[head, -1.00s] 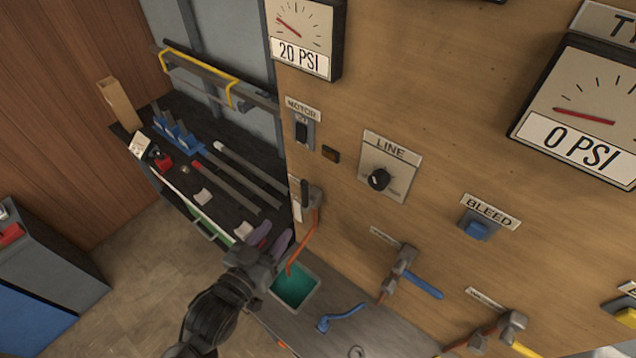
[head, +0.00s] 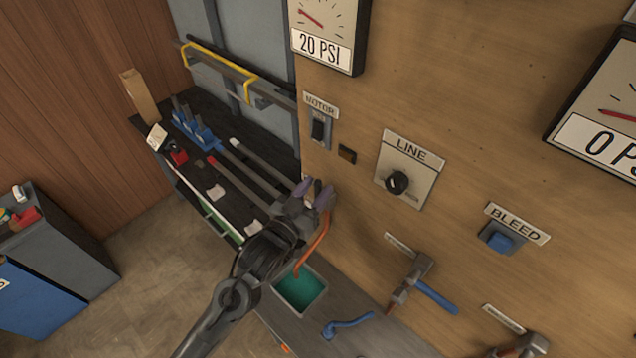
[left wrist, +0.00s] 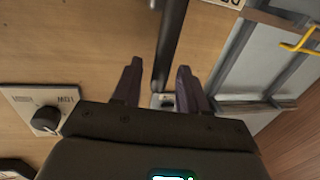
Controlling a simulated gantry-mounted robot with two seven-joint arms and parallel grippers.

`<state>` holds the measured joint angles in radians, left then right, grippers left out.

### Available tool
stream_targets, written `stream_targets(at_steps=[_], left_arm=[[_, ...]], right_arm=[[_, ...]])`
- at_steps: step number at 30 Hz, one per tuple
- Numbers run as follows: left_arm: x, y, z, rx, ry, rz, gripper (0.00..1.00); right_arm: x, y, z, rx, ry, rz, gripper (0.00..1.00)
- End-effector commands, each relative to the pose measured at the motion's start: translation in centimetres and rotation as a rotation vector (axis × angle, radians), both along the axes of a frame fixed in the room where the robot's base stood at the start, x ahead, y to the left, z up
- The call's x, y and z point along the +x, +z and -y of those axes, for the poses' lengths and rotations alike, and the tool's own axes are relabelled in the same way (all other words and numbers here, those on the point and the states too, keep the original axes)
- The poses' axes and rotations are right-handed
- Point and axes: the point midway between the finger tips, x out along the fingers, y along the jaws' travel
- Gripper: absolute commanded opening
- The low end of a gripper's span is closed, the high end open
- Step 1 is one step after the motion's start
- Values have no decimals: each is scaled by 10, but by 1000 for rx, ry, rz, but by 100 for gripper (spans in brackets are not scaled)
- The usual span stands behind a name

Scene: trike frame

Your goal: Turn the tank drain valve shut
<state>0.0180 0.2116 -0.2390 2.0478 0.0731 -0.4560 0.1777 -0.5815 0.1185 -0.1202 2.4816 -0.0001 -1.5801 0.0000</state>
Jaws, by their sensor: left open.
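My left gripper (head: 313,193) is at the left edge of the wooden panel, in front of the drain valve, which it mostly hides in the head view. The orange-red drain pipe (head: 314,248) runs down from there to a green-filled basin (head: 300,290). In the left wrist view my gripper's two dark purple fingers (left wrist: 156,88) are spread apart. A dark bar (left wrist: 170,45), seemingly the valve's handle, passes between them. I cannot tell whether either finger touches it. My right gripper is not in view.
The LINE knob (head: 397,183), motor switch (head: 318,129) and blue BLEED button (head: 500,238) are close by on the panel. A dark bench (head: 225,170) with tools stands left. Open floor lies at lower left.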

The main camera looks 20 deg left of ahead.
Motion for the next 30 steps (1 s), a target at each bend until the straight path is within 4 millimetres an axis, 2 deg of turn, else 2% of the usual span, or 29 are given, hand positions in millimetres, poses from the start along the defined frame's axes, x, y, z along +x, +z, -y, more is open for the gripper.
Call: stream_targets(at_steps=[6,15,17,24,30], left_arm=[[14,0,3,0,0,-1,43],[16,-1,3,0,0,-1,43],[15,0,3,0,0,-1,36],[15,0,3,0,0,-1,0],[15,0,3,0,0,-1,0]], right_arm=[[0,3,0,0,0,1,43],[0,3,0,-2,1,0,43],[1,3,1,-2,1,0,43],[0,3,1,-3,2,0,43],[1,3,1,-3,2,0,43]])
